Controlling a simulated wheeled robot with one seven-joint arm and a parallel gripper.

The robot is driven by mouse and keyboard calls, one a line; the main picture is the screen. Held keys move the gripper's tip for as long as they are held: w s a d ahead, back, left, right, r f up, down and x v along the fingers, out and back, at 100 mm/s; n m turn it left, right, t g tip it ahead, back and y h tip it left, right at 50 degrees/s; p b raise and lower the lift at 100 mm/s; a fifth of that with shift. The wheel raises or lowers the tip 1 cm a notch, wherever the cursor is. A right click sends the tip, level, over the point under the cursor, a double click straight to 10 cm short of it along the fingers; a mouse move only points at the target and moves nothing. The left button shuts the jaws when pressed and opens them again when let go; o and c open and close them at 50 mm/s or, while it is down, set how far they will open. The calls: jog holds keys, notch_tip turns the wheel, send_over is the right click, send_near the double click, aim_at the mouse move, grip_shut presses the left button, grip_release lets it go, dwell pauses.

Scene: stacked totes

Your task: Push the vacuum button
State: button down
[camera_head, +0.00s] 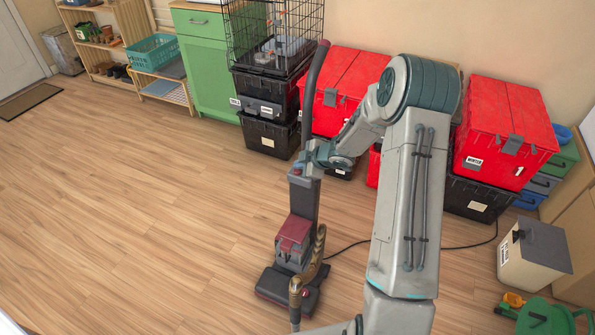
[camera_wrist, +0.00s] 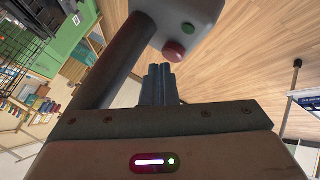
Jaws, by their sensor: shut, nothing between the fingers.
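An upright vacuum (camera_head: 293,232) with a dark red body stands on the wood floor, its long handle rising past my gripper.
Black totes (camera_head: 268,135) and red-lidded totes (camera_head: 500,130) are stacked along the wall behind. A wire cage (camera_head: 275,30) tops one stack. A black cord runs across the floor right of the vacuum. A beige box (camera_head: 530,255) stands at right. The floor at left is clear.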

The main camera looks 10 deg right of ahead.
aim_at(300, 173)
notch_tip(300, 173, up, 6)
jog(key=p, duration=0.6)
jog(key=shift+d+f, duration=0.1)
